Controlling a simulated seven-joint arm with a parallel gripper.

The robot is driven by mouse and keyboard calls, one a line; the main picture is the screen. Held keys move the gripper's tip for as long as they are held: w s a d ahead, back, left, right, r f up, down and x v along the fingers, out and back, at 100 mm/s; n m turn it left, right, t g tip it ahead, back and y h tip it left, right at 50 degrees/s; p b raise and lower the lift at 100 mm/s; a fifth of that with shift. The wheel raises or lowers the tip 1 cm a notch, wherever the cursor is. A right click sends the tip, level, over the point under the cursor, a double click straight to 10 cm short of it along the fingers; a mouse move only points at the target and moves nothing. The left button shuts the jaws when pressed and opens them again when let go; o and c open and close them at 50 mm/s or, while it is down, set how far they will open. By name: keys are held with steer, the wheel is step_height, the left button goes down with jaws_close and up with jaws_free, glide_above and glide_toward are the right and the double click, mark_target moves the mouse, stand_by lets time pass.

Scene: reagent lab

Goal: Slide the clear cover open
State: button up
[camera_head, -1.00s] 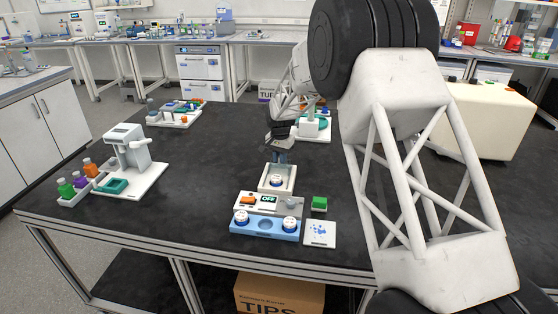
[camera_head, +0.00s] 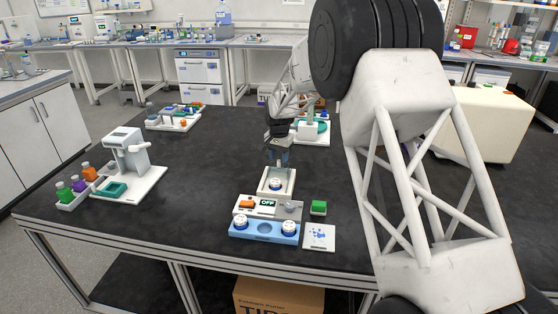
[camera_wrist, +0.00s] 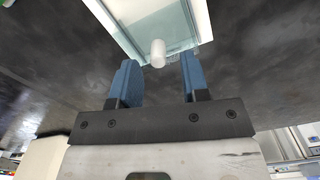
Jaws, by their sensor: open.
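The device (camera_head: 250,206) stands near the table's front edge, with an orange button and a display reading OFF. Behind its panel is a pale, square chamber (camera_head: 264,191) with a white, blue-marked round item (camera_head: 276,184) inside. The clear cover (camera_wrist: 138,20) shows as a glassy pane with a pale edge at the top of the wrist view. A whitish knob (camera_wrist: 158,53) sticks out from it. My gripper (camera_wrist: 160,68) is open, its blue fingers either side of the knob, with gaps visible. In the head view, my gripper (camera_head: 278,160) is just behind the chamber.
A blue holder (camera_head: 264,238) with white round containers stands in front of the device. Another white instrument (camera_head: 128,160) with bottles is at the left. The table between is clear.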

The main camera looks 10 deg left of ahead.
steer(key=shift+r, duration=2.9)
steer(key=shift+d+r, duration=0.1)
steer(key=shift+s+d+r, duration=0.15)
steer(key=shift+r, duration=0.05)
steer(key=s+d+r+n+t, duration=0.1)
steer(key=s+d+r, duration=0.7)
steer(key=s+d, duration=0.4)
steer(key=s+d+r, duration=0.8)
steer(key=s+d, duration=0.3)
steer(key=s, duration=0.2)
steer(key=s+d+f, duration=0.1)
steer(key=s+d, duration=0.2)
steer(key=s, duration=0.7)
steer(key=s+d+f+n+t, duration=0.1)
steer(key=s+d, duration=0.3)
steer(key=s, duration=0.7)
steer(key=s+d+f, duration=0.1)
steer(key=s+d, duration=0.3)
steer(key=s, duration=0.7)
steer(key=shift+s+d+f+n+t, duration=0.2)
steer(key=shift+f+n+t, duration=0.1)
steer(key=shift+n, duration=0.1)
